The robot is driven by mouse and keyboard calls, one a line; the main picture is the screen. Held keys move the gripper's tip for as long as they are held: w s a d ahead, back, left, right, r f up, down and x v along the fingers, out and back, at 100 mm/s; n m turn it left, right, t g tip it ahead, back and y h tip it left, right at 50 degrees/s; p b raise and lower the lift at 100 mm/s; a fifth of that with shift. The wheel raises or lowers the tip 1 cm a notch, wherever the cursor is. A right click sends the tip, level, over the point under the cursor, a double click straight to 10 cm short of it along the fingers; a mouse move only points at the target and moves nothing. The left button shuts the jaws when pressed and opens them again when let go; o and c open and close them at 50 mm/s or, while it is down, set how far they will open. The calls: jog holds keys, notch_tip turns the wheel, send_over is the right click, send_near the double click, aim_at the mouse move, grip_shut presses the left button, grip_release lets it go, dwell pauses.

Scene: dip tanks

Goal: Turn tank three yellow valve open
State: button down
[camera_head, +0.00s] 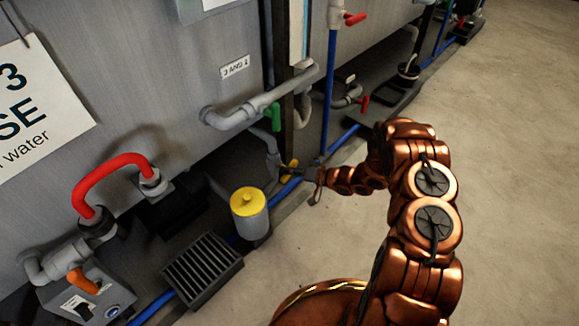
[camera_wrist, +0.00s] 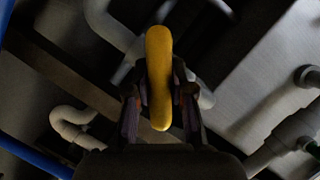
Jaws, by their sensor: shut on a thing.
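The yellow valve handle (camera_wrist: 159,75) stands upright in the middle of the wrist view, between the two fingers of my gripper (camera_wrist: 160,108). The fingers are shut on it from both sides. In the head view the yellow handle (camera_head: 291,165) is a small patch beside the grey pipe under the tank. My gripper (camera_head: 303,172) meets it there, at the end of my copper-coloured arm. The valve body is mostly hidden. The sign with a 3 (camera_head: 30,100) hangs on the tank wall (camera_head: 160,60) at left.
A green handle (camera_head: 274,117) is just above the yellow one. A yellow-capped canister (camera_head: 249,212) and a black grate (camera_head: 203,268) stand at lower left. Blue pipes (camera_head: 327,85) run nearby and along the floor. A red hose (camera_head: 105,172) is at left. Open floor (camera_head: 510,170) lies right.

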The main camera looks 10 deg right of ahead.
jog(key=n+h+p, duration=0.1)
jog(key=n, duration=0.1)
jog(key=n+h+p, duration=0.1)
jog(key=n, duration=0.1)
jog(key=shift+r+t+h, duration=0.1)
jog(key=shift+t+h, duration=0.2)
jog(key=shift+n+t+h, duration=0.4)
jog(key=shift+n+h, duration=0.4)
jog(key=shift+n, duration=0.3)
jog(key=shift+d+n, duration=0.1)
jog(key=shift+n, duration=0.2)
jog(key=c, duration=1)
grip_release()
jog(key=v, duration=1.2)
jog(key=shift+s, duration=0.15)
